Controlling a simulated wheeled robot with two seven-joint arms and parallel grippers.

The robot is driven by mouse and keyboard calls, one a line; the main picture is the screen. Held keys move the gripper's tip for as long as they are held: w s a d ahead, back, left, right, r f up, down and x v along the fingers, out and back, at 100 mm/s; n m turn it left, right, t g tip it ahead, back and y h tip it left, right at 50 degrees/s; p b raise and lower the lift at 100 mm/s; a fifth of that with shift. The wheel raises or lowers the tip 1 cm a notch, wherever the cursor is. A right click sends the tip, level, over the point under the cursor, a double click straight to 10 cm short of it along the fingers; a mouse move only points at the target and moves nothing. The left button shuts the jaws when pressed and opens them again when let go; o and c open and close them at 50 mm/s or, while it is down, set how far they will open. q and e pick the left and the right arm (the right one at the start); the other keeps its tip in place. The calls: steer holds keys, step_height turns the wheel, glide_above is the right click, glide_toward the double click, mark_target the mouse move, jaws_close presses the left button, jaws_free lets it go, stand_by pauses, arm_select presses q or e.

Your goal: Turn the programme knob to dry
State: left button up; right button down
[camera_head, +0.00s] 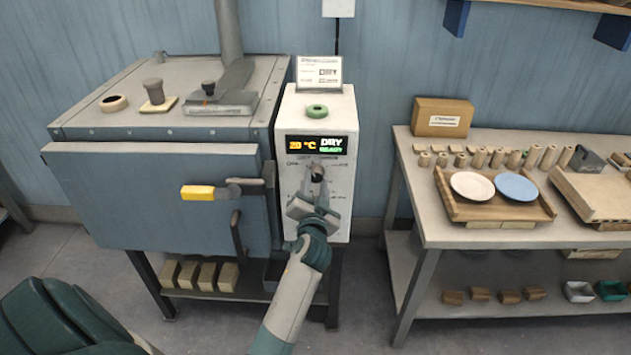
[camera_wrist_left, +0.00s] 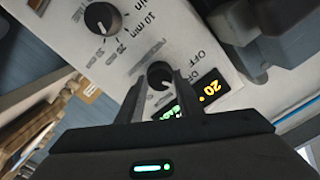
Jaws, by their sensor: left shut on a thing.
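The control box (camera_head: 345,215) is a white panel at the right of the blue dryer. Its display (camera_head: 317,145) reads 20 °C, DRY and a green word like READY. My left gripper (camera_head: 317,185) is at the dark programme knob (camera_head: 317,174) just below the display. In the left wrist view the two fingers (camera_wrist_left: 161,84) stand on either side of the programme knob (camera_wrist_left: 159,72), shut on it. The knob's pointer direction is hard to tell. A second dark knob (camera_wrist_left: 102,18), with minute marks, is apart from the fingers. My right gripper is not in view.
The dryer door (camera_head: 150,205) is closed, with a yellow-gripped handle (camera_head: 205,192) left of the panel. A green ring (camera_head: 317,111) and a card (camera_head: 319,73) sit on the control box. A table (camera_head: 420,225) with plates stands to the right, with floor between.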

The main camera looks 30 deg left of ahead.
arm_select(q)
steer(key=shift+m, duration=0.6)
steer(key=o, duration=1)
steer(key=shift+o, duration=0.2)
